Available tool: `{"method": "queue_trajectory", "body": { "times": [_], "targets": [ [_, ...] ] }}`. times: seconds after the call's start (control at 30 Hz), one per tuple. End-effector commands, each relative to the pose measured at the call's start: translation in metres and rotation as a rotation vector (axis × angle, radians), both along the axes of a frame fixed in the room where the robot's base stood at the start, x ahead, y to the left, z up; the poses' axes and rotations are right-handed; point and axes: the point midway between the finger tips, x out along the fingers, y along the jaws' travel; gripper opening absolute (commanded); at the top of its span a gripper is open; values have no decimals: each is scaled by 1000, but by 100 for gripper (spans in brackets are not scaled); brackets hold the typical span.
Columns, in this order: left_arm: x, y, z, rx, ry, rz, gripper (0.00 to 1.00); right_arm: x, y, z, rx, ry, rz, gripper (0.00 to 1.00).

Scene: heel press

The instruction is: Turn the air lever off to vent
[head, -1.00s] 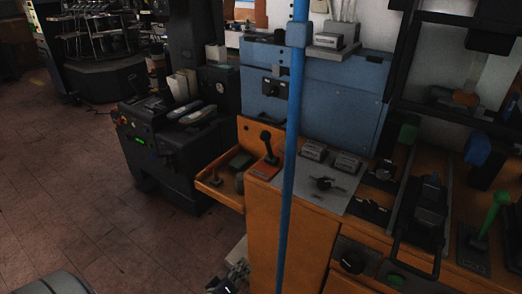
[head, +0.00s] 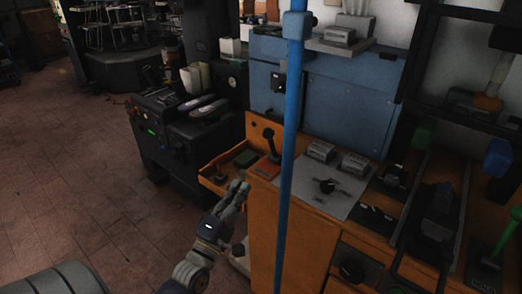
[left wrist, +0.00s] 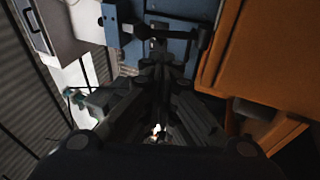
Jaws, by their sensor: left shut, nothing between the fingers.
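I cannot tell for certain which handle is the air lever. A small black handle (head: 279,82) sits on the front of the blue cabinet (head: 345,95), just left of the blue pole. A black upright lever (head: 270,143) stands on a red base at the bench's left end. A black rotary handle (head: 327,186) sits on the grey plate. My left gripper (head: 241,187) is shut and empty, in front of the small orange tray and below the levers, apart from them. The left wrist view shows its closed fingers (left wrist: 160,65) pointing towards blue panels. My right gripper is not in view.
The blue pole (head: 289,150) stands upright in front of the bench. The orange tray (head: 213,177) juts out at the left of the bench. A dark machine (head: 175,140) stands behind it. The floor (head: 80,190) at the left is clear.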

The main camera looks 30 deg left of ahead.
Motion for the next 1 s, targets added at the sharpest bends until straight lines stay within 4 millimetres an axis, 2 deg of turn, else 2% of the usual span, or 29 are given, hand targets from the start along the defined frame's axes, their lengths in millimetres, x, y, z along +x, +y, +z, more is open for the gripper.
{"method": "queue_trajectory", "body": {
  "times": [0.17, 0.7, 1.0],
  "targets": [
    [15, 2, 7, 0, -3, 1, 0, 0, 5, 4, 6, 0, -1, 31],
    [104, 14, 39, 2, -1, 1, 0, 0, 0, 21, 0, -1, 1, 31],
    [128, 17, 46, 2, 0, 0, 0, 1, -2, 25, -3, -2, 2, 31]
  ]
}}
